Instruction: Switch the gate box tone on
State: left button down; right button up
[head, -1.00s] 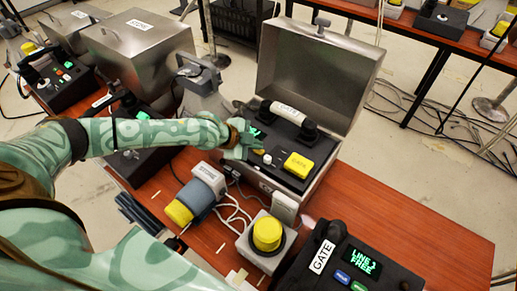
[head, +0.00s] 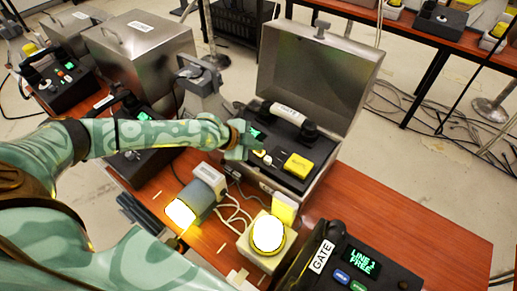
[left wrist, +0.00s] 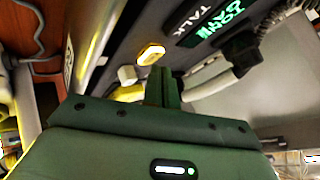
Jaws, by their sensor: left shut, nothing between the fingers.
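The open metal box (head: 335,153) on the red-brown table holds a dark panel (head: 290,127) with a labelled handset (head: 288,112), a small green screen (head: 256,133) and a large yellow block (head: 298,165). My left gripper (head: 244,150) is shut and empty at the panel's left side, just by the small controls. In the left wrist view, its closed fingertips (left wrist: 163,72) are close below a yellow-rimmed glowing button (left wrist: 151,54), beside a white knob (left wrist: 127,73). I cannot tell whether they touch it. My right gripper is out of view.
A domed lamp (head: 268,234) and a cylindrical lamp (head: 181,213) glow in front of the box. Loose cables lie between them. Closed metal boxes (head: 140,58) stand at the back left.

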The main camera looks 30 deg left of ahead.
aim_at(256, 152)
pick_arm(q)
notch_tip(256, 152, up, 6)
jog(key=p, duration=0.5)
jog(key=shift+f, duration=0.1)
